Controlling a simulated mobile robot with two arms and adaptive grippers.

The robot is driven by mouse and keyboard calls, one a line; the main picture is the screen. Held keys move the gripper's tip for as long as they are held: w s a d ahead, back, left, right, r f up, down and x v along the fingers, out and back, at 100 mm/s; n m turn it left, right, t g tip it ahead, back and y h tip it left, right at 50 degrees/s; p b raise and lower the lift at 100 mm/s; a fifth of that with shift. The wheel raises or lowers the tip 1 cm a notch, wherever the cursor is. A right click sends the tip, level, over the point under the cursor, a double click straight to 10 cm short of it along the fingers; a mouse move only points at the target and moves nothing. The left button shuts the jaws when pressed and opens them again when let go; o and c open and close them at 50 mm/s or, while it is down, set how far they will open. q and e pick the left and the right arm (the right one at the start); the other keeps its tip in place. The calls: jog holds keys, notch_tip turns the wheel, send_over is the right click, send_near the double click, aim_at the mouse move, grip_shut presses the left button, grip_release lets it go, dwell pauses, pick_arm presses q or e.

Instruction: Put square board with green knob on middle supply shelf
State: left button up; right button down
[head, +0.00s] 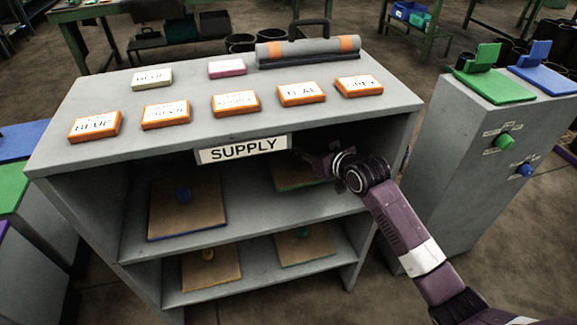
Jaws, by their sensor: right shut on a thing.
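The grey supply unit carries a white SUPPLY label (243,149) on its top front edge. My right gripper (318,163) reaches into the right end of the opening above the middle shelf (245,228). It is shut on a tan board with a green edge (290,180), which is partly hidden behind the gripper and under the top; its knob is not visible. I cannot tell whether this board touches the shelf. My left gripper is not in view.
A board with a blue knob (205,210) lies left on the middle shelf. A board with a yellow knob (210,272) lies on the bottom shelf. A grey cabinet (465,175) stands at the right.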

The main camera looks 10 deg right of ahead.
aim_at(303, 160)
notch_tip(303, 160, down, 4)
jog(key=shift+a+b, duration=0.1)
jog(key=shift+b, duration=0.35)
jog(key=shift+w+f, duration=0.1)
jog(key=shift+f, duration=0.5)
jog(key=c, duration=1.6)
grip_release()
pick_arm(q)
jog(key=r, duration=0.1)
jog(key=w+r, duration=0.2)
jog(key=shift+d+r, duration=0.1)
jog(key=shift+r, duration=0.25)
pick_arm(e)
jog(key=shift+s, duration=0.25)
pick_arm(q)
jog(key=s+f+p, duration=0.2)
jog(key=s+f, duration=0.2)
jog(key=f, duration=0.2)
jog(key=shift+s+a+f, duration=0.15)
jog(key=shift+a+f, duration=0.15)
pick_arm(e)
jog(key=v, duration=1.1)
jog(key=shift+s+r, duration=0.2)
jog(key=shift+s, duration=0.05)
